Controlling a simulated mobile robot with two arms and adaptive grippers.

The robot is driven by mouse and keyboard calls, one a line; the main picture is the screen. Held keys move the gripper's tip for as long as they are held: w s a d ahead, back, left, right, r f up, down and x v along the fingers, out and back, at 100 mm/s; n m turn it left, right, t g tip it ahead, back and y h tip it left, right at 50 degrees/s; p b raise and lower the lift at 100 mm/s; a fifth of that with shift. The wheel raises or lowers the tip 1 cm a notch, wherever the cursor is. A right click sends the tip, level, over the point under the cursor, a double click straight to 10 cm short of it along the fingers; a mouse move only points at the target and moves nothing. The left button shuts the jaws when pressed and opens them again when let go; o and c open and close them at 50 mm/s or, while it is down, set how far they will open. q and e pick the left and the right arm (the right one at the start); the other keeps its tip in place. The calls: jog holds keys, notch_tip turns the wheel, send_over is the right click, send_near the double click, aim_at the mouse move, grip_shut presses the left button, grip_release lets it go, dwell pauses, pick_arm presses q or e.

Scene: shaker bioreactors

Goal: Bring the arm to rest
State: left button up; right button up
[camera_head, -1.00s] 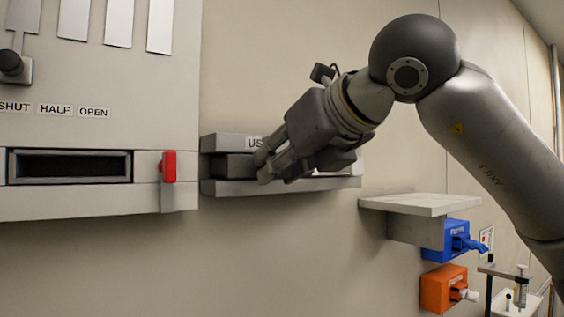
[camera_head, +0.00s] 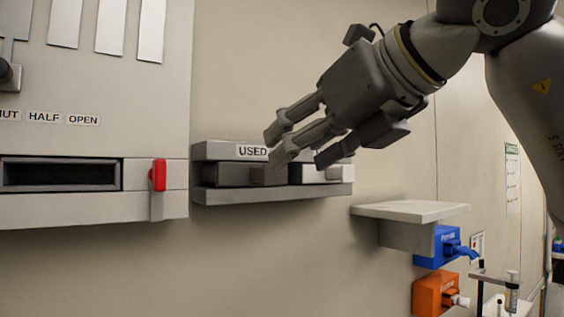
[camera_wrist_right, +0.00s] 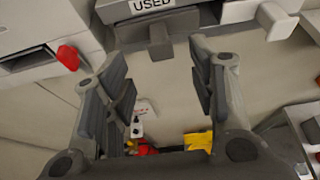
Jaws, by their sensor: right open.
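My right arm comes in from the upper right in the head view. Its gripper (camera_head: 300,145) is open and empty, in front of the wall rack labelled USED (camera_head: 275,195). In the right wrist view the two fingers of this gripper (camera_wrist_right: 160,75) stand apart with nothing between them. A dark grey block with a protruding handle (camera_head: 268,175) sits in the rack. The handle also shows just beyond the fingertips in the wrist view (camera_wrist_right: 160,42), apart from them. My left gripper is not in view.
A grey cabinet with a slot (camera_head: 60,175) and a red lever (camera_head: 158,175) is at the left. A small shelf (camera_head: 410,210) juts from the wall at the right, above a blue box (camera_head: 434,247) and an orange box (camera_head: 432,295). The wall below the rack is clear.

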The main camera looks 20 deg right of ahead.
jog(key=shift+v, duration=1.9)
jog(key=shift+a, duration=0.1)
